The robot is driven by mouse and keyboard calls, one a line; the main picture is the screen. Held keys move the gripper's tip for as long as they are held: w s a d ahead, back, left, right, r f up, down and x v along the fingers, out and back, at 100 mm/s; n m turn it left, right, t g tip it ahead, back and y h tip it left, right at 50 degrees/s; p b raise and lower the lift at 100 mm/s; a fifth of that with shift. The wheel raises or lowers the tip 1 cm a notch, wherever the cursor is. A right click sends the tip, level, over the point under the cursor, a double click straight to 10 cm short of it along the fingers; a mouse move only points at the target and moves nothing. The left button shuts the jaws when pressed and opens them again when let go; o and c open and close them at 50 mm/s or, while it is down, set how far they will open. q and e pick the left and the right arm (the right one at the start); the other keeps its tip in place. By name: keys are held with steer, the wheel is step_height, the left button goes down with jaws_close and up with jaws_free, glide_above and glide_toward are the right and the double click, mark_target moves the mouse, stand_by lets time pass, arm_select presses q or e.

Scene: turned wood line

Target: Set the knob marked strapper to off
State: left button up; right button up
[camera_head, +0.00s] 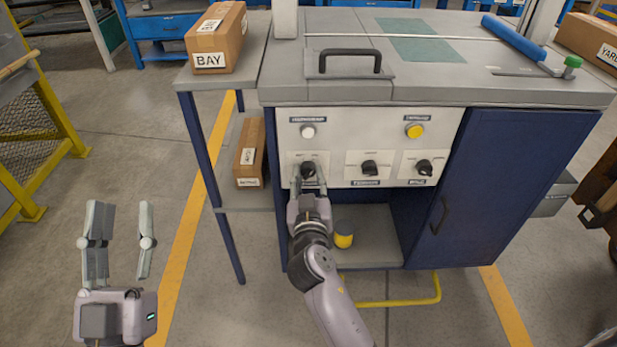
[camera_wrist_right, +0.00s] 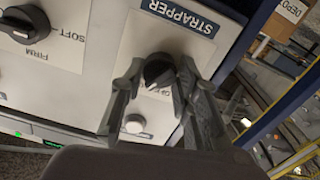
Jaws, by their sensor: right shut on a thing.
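The strapper knob (camera_head: 308,170) is a black round knob at the left of a row of three on the light panel. In the right wrist view the knob (camera_wrist_right: 158,70) sits beside a dark label reading STRAPPER (camera_wrist_right: 184,15). My right gripper (camera_head: 308,176) is shut on it, one finger on each side. In the right wrist view the gripper (camera_wrist_right: 158,78) shows both fingers flanking the knob. The plate lettering near the knob is partly covered, and its setting cannot be read. My left gripper (camera_head: 121,207) is open and empty over the floor at the left.
To the right on the panel are a middle knob (camera_head: 369,168) and a right knob (camera_head: 424,167). Above are a white button (camera_head: 307,131) and a yellow button (camera_head: 414,130). A yellow-topped container (camera_head: 343,238) stands on the shelf below. A side table (camera_head: 193,76) holds a BAY box (camera_head: 216,40).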

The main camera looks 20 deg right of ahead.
steer(key=shift+n, duration=0.6)
steer(key=shift+r+n+p, duration=0.1)
steer(key=shift+n+p, duration=0.25)
steer(key=shift+n, duration=0.45)
steer(key=n+p, duration=0.1)
steer(key=n, duration=0.3)
steer(key=n+p, duration=0.1)
steer(key=n, duration=0.3)
steer(key=shift+p, duration=0.35)
arm_select(q)
step_height(320, 180, down, 15)
steer(key=w+a+g+y, duration=0.1)
steer(key=g+y, duration=0.2)
steer(key=g, duration=0.6)
steer(key=shift+w+a, duration=0.3)
steer(key=shift+w, duration=0.1)
arm_select(e)
steer(key=shift+n, duration=0.7)
